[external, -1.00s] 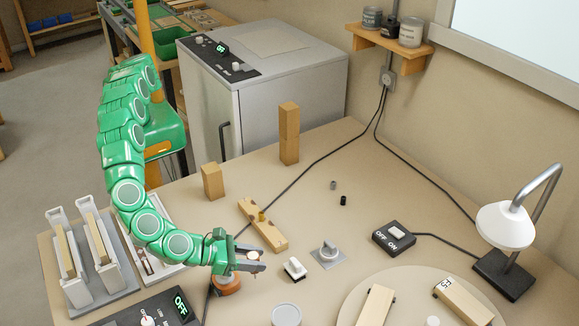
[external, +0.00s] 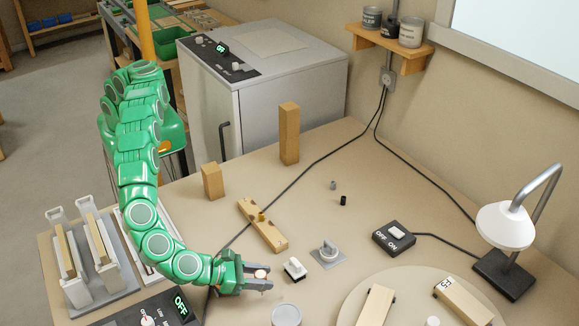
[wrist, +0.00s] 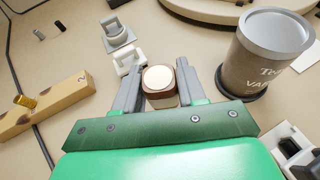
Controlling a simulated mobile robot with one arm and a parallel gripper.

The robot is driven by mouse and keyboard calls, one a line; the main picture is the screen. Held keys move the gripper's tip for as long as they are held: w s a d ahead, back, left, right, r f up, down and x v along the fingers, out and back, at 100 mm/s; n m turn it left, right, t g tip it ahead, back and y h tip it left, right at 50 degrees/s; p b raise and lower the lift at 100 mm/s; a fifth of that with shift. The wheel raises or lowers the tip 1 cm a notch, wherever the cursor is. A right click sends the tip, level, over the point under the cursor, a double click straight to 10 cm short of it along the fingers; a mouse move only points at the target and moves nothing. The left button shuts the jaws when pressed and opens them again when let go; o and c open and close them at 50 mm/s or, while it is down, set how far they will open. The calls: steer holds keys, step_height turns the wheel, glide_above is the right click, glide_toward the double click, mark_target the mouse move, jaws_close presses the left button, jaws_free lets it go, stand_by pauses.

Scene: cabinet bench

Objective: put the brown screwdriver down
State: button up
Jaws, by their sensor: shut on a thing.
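The brown screwdriver (wrist: 160,96) stands upright between the fingers of my gripper (wrist: 159,82) in the wrist view. I see the pale round end of its handle and part of the brown side; its lower part is hidden. In the external view my gripper (external: 262,278) is low over the front of the bench, shut on the screwdriver. Only the pale end of the screwdriver (external: 261,273) shows there. I cannot tell whether its lower end touches the bench.
A grey can (wrist: 272,55) stands close to the right of my gripper in the wrist view. A wooden bar with a brass peg (external: 263,226) lies behind. A control box (external: 160,312) is at front left.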

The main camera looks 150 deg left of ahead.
steer(key=shift+f, duration=0.6)
steer(key=shift+f, duration=0.15)
steer(key=o, duration=1.1)
steer(key=shift+d+r, duration=0.1)
steer(key=shift+r, duration=0.1)
steer(key=v, duration=1.1)
steer(key=shift+s+d+r, duration=0.15)
steer(key=shift+d, duration=0.15)
